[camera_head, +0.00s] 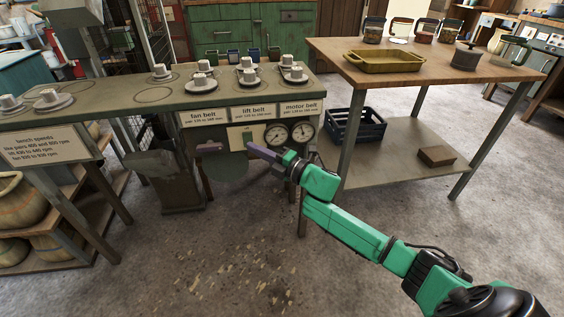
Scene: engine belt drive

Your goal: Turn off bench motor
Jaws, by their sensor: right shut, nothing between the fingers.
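The belt-drive bench (120,105) stands at the left and middle. On its front, under the "fan belt", "lift belt" and "motor belt" labels, is a pale switch panel (236,139) with a small detail on its face. I cannot tell whether its switch is on or off. My right gripper (254,149) reaches in from the lower right. It is shut and empty, with its tip at the panel's lower right edge. I cannot tell whether it touches. My left gripper is not in view.
Two round gauges (277,134) sit right of the panel, close to my right gripper. A reddish handle-like part (209,148) is on its left. Pulleys stand on the bench top. A wooden table (430,70) with a yellow tray (383,62) is at right. The floor in front is clear.

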